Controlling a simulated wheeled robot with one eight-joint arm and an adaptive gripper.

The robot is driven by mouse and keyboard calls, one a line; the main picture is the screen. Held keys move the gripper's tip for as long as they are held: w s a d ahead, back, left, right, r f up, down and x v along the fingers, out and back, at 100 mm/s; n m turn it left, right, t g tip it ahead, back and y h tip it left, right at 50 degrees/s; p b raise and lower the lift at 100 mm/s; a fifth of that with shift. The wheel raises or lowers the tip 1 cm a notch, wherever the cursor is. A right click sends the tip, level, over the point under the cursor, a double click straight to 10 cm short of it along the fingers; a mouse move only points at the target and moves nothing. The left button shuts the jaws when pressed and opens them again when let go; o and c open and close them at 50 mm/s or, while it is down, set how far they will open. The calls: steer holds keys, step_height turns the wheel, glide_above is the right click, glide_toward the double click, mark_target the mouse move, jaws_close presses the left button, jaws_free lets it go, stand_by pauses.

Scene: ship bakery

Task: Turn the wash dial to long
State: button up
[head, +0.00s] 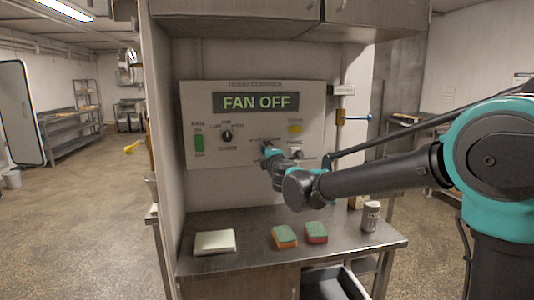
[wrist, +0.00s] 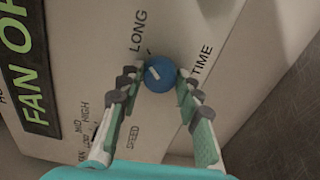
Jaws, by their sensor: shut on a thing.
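A round blue dial (wrist: 160,74) with a pale pointer mark sits on the wall panel (head: 222,98), between the words LONG and TIME in the wrist view. The pale mark lies on the half of the dial facing LONG; I cannot tell its exact setting. My gripper (wrist: 158,79) has one finger on each side of the dial and is shut on it. In the head view my gripper (head: 270,151) is at the panel's lower middle and hides the dial. The panel display (head: 256,102) reads FAN OFF.
The panel also has a black fan knob (head: 226,135), a green switch (head: 198,143) and a yellow button (head: 295,129). Below, the counter holds a white cloth (head: 215,242), two sponges (head: 285,237) and a jar (head: 371,216).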

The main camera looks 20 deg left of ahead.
steer(key=shift+m, duration=0.5)
steer(key=o, duration=1.2)
steer(key=shift+c, duration=0.2)
steer(key=shift+d, duration=0.1)
steer(key=v, duration=1.2)
